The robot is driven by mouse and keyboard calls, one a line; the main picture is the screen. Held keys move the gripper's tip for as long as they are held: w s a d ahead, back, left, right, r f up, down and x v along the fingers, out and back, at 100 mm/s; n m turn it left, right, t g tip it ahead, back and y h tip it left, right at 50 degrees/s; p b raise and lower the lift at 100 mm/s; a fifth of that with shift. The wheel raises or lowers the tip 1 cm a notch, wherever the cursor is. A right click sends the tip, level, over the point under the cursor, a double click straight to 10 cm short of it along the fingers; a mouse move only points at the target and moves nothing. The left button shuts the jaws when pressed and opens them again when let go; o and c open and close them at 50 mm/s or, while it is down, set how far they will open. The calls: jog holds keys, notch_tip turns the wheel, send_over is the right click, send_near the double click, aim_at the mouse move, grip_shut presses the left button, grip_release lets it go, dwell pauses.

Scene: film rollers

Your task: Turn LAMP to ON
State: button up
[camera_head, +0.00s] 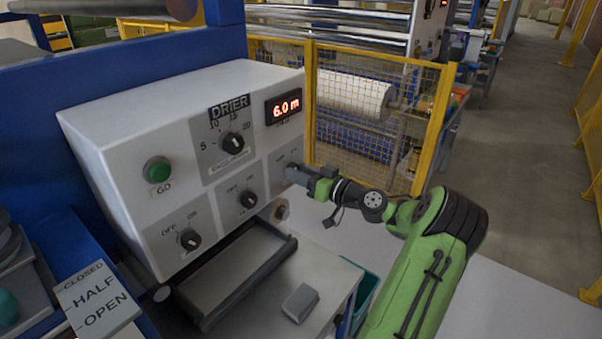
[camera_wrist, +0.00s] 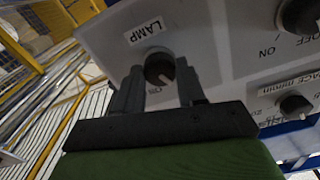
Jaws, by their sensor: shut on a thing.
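The LAMP knob (camera_wrist: 158,66) is a round black dial on the grey panel, under the LAMP label (camera_wrist: 146,30) in the wrist view. My gripper (camera_wrist: 159,76) has one finger on each side of the knob and is shut on it. A small pale mark on the knob points to the lower right in the wrist view. Lettering just below the knob is partly hidden by the fingers. In the head view my gripper (camera_head: 293,174) is at the right end of the white DRIER control box (camera_head: 130,112), and it hides the knob there.
Other dials sit left of my gripper: a middle OFF/ON knob (camera_head: 248,200), a lower-left OFF/ON knob (camera_head: 190,240) and the DRIER dial (camera_head: 232,143). A green GO button (camera_head: 158,171) and a 6.0 m display (camera_head: 285,107) are nearby. A yellow mesh fence (camera_head: 365,130) stands behind.

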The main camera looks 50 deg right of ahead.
jog(key=m+p, duration=0.4)
jog(key=m, duration=0.6)
jog(key=shift+m+p, duration=0.3)
jog(key=shift+m, duration=0.4)
jog(key=o, duration=1.1)
jog(key=shift+c, duration=0.2)
jog(key=s+d+b, duration=0.1)
jog(key=s, duration=1.4)
jog(key=shift+s+d+b, duration=0.2)
jog(key=shift+s+b, duration=0.2)
